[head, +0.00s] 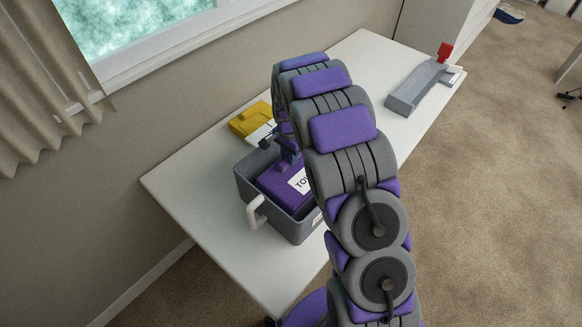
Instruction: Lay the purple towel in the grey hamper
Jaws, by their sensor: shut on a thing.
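The grey hamper (243,184) stands on the white table, with a pale handle on its near left side. The purple towel (273,187) is a folded block with a white label, partly hidden by my arm. It shows within the hamper's rim, low between the walls; whether it touches the bottom cannot be seen. My gripper (289,154) is at the towel's upper side, pointing down and shut on it. The fingertips are mostly hidden by my arm.
A yellow object (251,118) with a white part lies behind the hamper. A grey tray-like holder (416,92) with a red piece (445,52) is at the table's far right end. The white table (190,185) is clear left of the hamper, with a wall behind.

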